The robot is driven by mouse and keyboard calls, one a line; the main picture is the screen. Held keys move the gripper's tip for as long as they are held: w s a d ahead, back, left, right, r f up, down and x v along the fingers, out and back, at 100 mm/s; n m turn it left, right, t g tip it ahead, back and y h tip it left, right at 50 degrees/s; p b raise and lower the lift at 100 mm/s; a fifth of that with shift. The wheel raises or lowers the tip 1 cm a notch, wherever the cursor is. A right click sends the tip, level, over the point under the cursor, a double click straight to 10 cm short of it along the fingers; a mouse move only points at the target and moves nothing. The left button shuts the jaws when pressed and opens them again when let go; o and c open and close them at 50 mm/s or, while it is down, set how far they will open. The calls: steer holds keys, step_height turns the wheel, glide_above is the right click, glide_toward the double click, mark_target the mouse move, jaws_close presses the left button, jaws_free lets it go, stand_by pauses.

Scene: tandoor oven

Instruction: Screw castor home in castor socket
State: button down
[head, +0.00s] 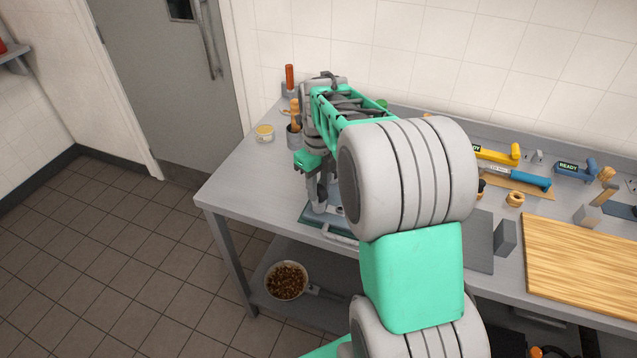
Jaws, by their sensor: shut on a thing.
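My gripper (320,203) points down over a dark green, metal-edged item (312,216) on the left part of the steel worktable. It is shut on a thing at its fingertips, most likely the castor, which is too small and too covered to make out. The castor socket cannot be made out either; my own arm covers much of the area to the right of the gripper. Whether castor and socket touch cannot be told from this view.
On the steel table (232,182), a small tub (264,132) and a holder with a wooden-handled tool (295,120) stand left of my arm. Blue-handled tools (530,180), a wooden ring (515,199) and a cutting board (585,262) lie right. A pan (287,281) sits on the lower shelf.

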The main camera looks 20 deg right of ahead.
steer(key=m, duration=0.4)
steer(key=c, duration=1)
jaws_free()
steer(key=shift+c, duration=0.3)
